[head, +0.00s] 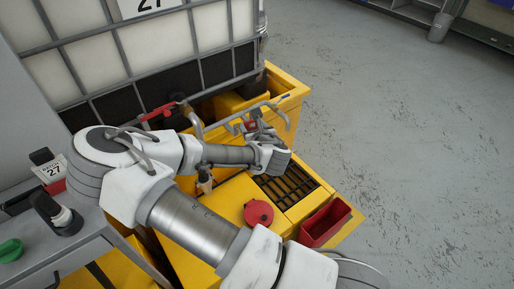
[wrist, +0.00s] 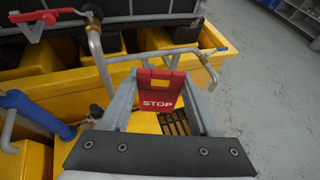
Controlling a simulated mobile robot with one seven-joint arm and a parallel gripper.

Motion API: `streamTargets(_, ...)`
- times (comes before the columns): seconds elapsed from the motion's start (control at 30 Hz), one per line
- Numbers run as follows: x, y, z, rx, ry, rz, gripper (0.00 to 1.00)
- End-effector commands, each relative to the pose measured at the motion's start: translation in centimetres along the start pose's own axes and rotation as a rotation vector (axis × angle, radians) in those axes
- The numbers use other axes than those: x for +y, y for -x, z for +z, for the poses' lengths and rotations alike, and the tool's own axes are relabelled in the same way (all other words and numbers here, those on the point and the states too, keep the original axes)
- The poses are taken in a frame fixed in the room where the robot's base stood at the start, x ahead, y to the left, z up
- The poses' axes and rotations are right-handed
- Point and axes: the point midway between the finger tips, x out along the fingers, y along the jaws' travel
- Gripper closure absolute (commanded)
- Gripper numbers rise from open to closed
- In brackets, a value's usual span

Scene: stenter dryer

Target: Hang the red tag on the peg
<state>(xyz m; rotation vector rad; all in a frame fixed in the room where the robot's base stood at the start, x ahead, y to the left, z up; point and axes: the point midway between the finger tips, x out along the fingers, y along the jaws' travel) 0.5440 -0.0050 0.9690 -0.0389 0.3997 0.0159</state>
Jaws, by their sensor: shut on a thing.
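The red tag (wrist: 158,105) is a flat plate with a square opening and the word STOP. It sits between the two fingers of my gripper (wrist: 160,78), which is shut on it. In the head view the tag (head: 250,125) is small and red at the end of my gripper (head: 252,128), above the yellow base. A grey bent pipe (wrist: 150,53) runs behind the tag's top in the wrist view. A short blue-tipped stub (wrist: 220,49) is at its right bend, apart from the tag; I cannot tell for sure that it is the peg.
A caged white tank (head: 150,50) stands in the yellow base, with a red valve handle (head: 160,112) in front. A black grate (head: 285,188), a red lid (head: 258,213) and a red bin (head: 325,223) are nearby. Grey floor is clear at right.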

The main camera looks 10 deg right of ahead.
Motion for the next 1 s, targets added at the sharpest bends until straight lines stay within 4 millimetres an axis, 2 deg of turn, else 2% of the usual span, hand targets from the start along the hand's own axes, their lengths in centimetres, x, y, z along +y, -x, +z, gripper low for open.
streamTargets(0.03,-0.2,-1.9,-2.4,0.001,0.011,0.002,0.91)
streamTargets(0.5,-1.8,-13.1,-12.1,-0.006,0.137,0.023,0.91)
streamTargets(0.7,-2.4,-16.3,-14.4,-0.016,0.179,0.028,0.91)
streamTargets(1.0,-2.6,-17.8,-15.0,-0.022,0.200,0.031,0.91)
